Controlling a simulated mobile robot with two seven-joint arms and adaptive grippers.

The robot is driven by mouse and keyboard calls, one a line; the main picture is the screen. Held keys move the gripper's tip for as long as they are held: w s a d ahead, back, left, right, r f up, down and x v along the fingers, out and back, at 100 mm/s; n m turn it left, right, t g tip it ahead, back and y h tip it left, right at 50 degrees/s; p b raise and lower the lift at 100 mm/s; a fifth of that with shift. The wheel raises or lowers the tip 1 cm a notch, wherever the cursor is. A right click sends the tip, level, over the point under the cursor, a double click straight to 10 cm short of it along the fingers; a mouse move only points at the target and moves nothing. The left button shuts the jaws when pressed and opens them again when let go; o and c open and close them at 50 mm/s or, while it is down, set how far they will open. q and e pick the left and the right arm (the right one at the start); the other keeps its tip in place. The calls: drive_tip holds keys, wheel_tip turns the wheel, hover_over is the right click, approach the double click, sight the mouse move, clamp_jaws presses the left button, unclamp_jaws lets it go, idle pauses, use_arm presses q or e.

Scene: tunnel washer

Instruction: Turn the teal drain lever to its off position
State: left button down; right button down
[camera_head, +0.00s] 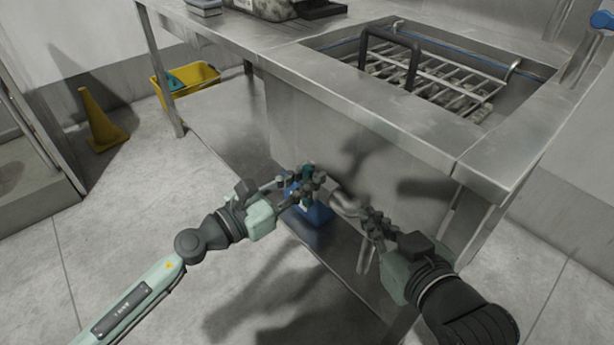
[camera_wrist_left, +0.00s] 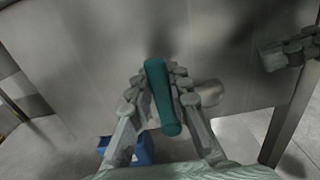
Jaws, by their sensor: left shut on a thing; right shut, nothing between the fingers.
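The teal drain lever (camera_wrist_left: 160,95) is a rounded bar, nearly upright and slightly tilted in the left wrist view. It lies between the fingers of my left gripper (camera_head: 306,184), which is shut on it below the sink front. In the head view the fingers mostly hide the lever. A grey metal drain pipe (camera_head: 345,201) shows just right of the left gripper, and its end shows behind the lever in the left wrist view (camera_wrist_left: 210,92). My right gripper (camera_head: 371,222) is shut and empty, to the right of the pipe; it also shows in the left wrist view (camera_wrist_left: 288,52).
The steel sink (camera_head: 425,75) with a rack and its counter edge (camera_head: 400,128) overhang the grippers. A blue container (camera_head: 314,212) stands on the lower shelf (camera_head: 225,110) beneath the left gripper. A table leg is at the right. A yellow bucket (camera_head: 196,78) and cone (camera_head: 100,125) are farther left.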

use_arm(q)
drive_tip(key=c, duration=1.4)
unclamp_jaws()
drive_tip(key=shift+d+r, duration=0.1)
drive_tip(key=shift+s+a, duration=0.15)
drive_tip(key=shift+a, duration=0.1)
drive_tip(key=v, duration=1.1)
drive_tip(key=shift+s+a, duration=0.15)
drive_tip(key=shift+a, duration=0.05)
